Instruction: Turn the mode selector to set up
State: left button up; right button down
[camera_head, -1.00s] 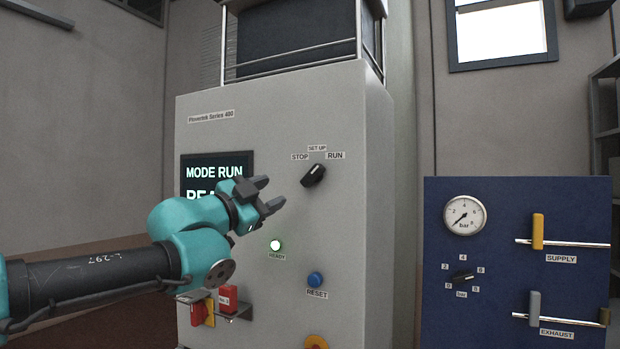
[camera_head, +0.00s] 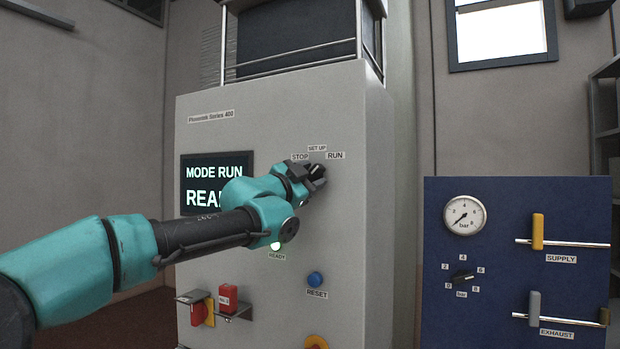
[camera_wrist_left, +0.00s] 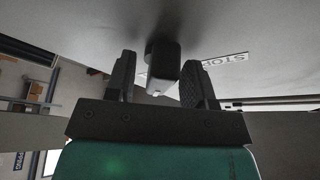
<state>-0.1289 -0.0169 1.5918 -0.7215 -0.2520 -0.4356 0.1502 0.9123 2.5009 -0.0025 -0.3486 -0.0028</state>
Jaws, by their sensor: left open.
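The mode selector is a black knob (camera_head: 317,171) on the grey machine panel (camera_head: 260,110), below the labels STOP, SET UP and RUN (camera_head: 335,155). Its pointer faces up and right, towards RUN. The screen (camera_head: 213,184) reads MODE RUN. My left gripper (camera_head: 314,178) is at the knob, open. In the left wrist view the knob (camera_wrist_left: 163,68) stands between the two open fingers (camera_wrist_left: 160,82), with a visible gap at least on the left side. Contact on the right side is hard to tell. My right gripper is not in view.
A green READY lamp (camera_head: 276,246), a blue RESET button (camera_head: 316,279) and a small shelf with red and yellow items (camera_head: 228,298) sit lower on the panel. A blue panel (camera_head: 500,215) with a gauge and valve levers stands to the right.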

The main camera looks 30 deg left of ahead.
pick_arm(q)
jog(key=shift+c, duration=0.3)
grip_shut()
jog(key=shift+n+y, duration=0.3)
jog(key=shift+n, duration=0.7)
jog(key=shift+d+n+t+y, duration=0.1)
jog(key=shift+n+t+y, duration=0.3)
jog(key=shift+n, duration=0.7)
jog(key=shift+n+t+y, duration=0.3)
jog(key=shift+n+y, duration=0.2)
jog(key=shift+n, duration=0.6)
jog(key=shift+n+y, duration=0.8)
jog(key=shift+n, duration=0.7)
jog(key=shift+n+y, duration=0.8)
jog(key=shift+n, duration=0.7)
jog(key=shift+f, duration=0.1)
